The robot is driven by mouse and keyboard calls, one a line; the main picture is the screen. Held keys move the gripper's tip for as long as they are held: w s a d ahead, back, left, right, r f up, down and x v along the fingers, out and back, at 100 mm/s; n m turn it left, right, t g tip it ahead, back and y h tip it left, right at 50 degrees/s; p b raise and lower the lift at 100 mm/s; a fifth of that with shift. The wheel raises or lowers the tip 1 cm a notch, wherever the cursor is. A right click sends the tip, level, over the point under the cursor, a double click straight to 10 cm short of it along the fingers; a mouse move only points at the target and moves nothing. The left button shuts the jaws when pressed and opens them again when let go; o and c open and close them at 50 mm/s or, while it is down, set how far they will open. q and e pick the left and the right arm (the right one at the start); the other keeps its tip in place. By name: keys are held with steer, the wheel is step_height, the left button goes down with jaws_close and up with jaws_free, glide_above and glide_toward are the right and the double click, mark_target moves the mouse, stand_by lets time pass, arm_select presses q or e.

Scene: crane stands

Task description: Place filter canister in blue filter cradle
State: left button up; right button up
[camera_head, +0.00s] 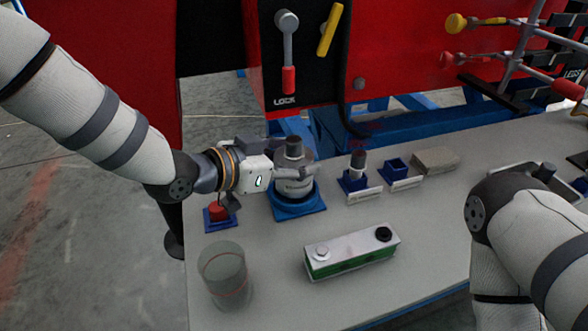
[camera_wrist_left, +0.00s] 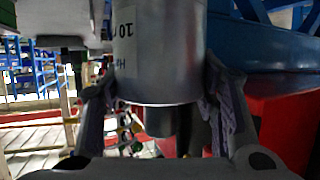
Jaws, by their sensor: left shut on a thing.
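The filter canister (camera_head: 294,187) is a grey cylinder with a darker cap and a label. It stands upright at the blue filter cradle (camera_head: 300,209), a square base with a round ring on the table. The canister's lower end meets or hides the ring; I cannot tell whether it is fully seated. My left gripper (camera_head: 285,173) reaches in from the left and is shut on the canister's upper part. In the left wrist view the canister (camera_wrist_left: 158,60) sits between the two fingers, its label upside down. My right arm shows at the right, but its gripper is out of view.
A red item on a small blue base (camera_head: 220,214) stands left of the cradle. A clear cylinder (camera_head: 225,272) and a green-and-white box (camera_head: 350,252) are in front. Small blue holders (camera_head: 397,172) and a brownish block (camera_head: 435,160) stand to the right. A red panel rises behind.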

arm_select(q)
step_height(320, 180, down, 2)
steer(key=shift+f, duration=0.1)
steer(key=shift+s+f, duration=0.1)
steer(key=o, duration=1.6)
steer(key=shift+f, duration=0.1)
steer(key=shift+c, duration=0.2)
